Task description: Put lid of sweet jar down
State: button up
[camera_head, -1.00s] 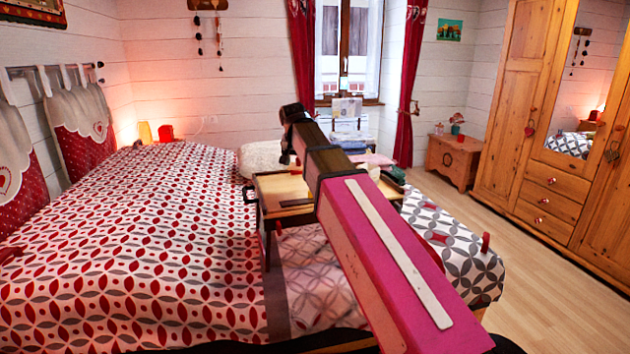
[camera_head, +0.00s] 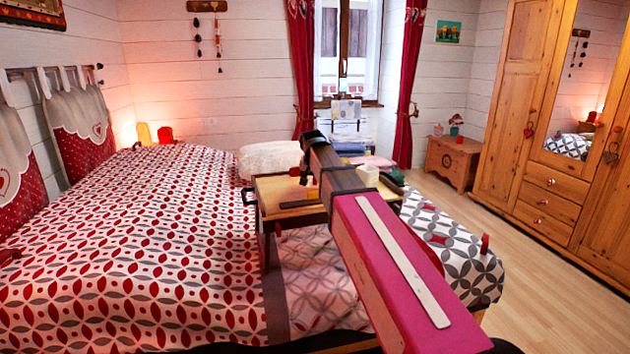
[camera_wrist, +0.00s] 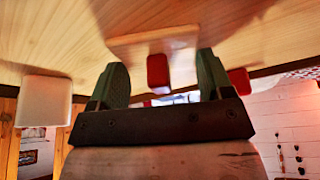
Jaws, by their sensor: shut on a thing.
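My gripper (camera_wrist: 163,62) shows in the wrist view as two green fingers set wide apart. A flat pale wooden piece (camera_wrist: 132,42), which I take to be the lid of the sweet jar, spans the gap between the fingertips. A small red block (camera_wrist: 157,70) shows at the middle of that gap. In the head view my gripper (camera_head: 309,172) is over the wooden tray table (camera_head: 275,190), low near its top. My arm hides part of the tray. I cannot tell whether the lid touches the surface.
A cream container (camera_head: 368,175) stands on the tray to the right of my arm. It looks like the pale block (camera_wrist: 45,100) in the wrist view, where a second red block (camera_wrist: 238,82) also shows. The patterned bed (camera_head: 150,240) lies left; a wardrobe (camera_head: 520,120) stands right.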

jog(key=shift+f, duration=0.25)
jog(key=shift+s+f, duration=0.25)
jog(key=shift+f, duration=0.25)
jog(key=o, duration=0.8)
jog(key=shift+c, duration=0.2)
jog(key=shift+r, duration=0.4)
jog(key=shift+o, duration=0.7)
jog(key=v, duration=1.2)
jog(key=shift+w+r, duration=0.35)
jog(key=shift+r, duration=0.05)
